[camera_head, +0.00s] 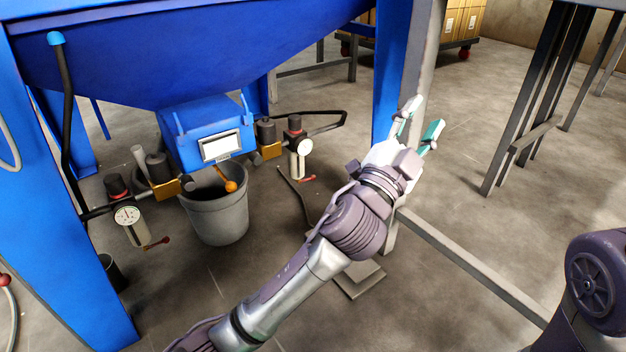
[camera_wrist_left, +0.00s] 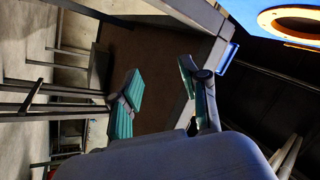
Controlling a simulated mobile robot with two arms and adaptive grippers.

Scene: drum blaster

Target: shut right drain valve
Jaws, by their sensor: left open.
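Under the blue blaster hopper hang two regulator units with gauges. The right unit (camera_head: 296,146) has a white round gauge (camera_head: 304,147), and a small red-handled drain valve (camera_head: 307,179) shows at its lower end. My right gripper is out of view.
A grey bucket (camera_head: 216,218) stands under the hopper (camera_head: 180,50). Blue legs (camera_head: 393,75), a grey post (camera_head: 424,60) and a low grey floor beam (camera_head: 470,262) bound the right side. A dark table frame (camera_head: 535,110) stands at right. Open floor lies between.

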